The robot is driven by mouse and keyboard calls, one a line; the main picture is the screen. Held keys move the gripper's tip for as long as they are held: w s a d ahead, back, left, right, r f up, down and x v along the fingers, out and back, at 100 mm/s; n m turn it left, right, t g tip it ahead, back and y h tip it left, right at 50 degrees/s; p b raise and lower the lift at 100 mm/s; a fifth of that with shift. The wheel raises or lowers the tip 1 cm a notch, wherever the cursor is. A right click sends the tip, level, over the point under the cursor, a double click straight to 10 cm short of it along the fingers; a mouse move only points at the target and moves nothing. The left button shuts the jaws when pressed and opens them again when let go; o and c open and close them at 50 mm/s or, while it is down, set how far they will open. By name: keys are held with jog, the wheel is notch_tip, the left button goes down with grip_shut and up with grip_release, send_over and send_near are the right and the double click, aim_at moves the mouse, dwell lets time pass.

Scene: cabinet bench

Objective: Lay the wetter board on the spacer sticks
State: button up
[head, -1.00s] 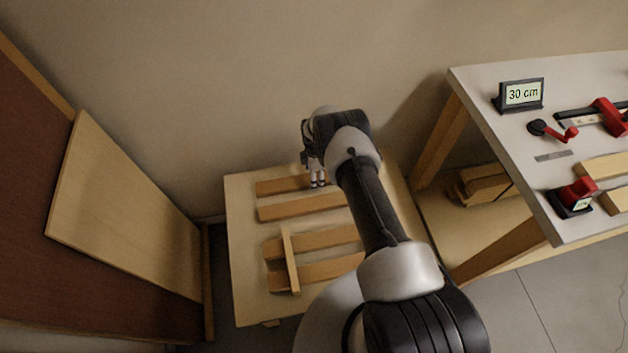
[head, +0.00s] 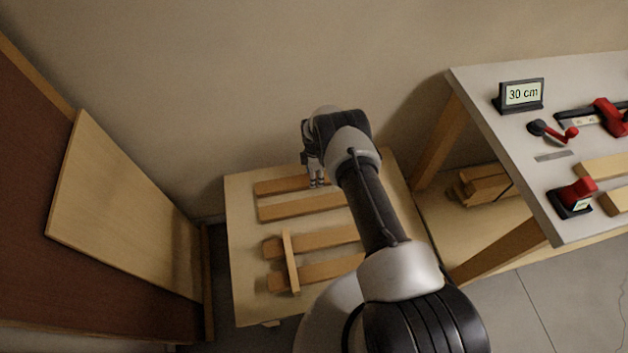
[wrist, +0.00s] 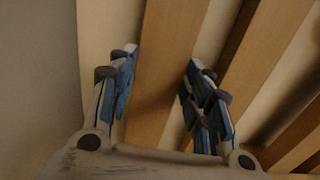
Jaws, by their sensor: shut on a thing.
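Several brown boards lie on a low pale table (head: 243,300) in the head view. My gripper (head: 317,184) is down at the rearmost board (head: 280,187), near the wall. In the wrist view my gripper (wrist: 162,60) has one finger on each side of that board (wrist: 160,85) and is shut on it. A second board (head: 300,207) lies just in front, apart from it. A thin pale spacer stick (head: 290,262) lies across the two front boards (head: 320,240). My arm hides the boards' right ends and anything lying there. No moisture reading shows on the boards.
A pale panel (head: 120,210) leans at the left beside a dark red-brown surface (head: 30,150). A white bench (head: 520,180) at the right holds a "30 cm" display (head: 521,94), red-and-black tools (head: 577,195) and wood pieces. The wall is close behind the low table.

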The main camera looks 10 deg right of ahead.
notch_tip(320, 180, up, 10)
jog(key=p, duration=0.5)
jog(key=shift+p, duration=0.3)
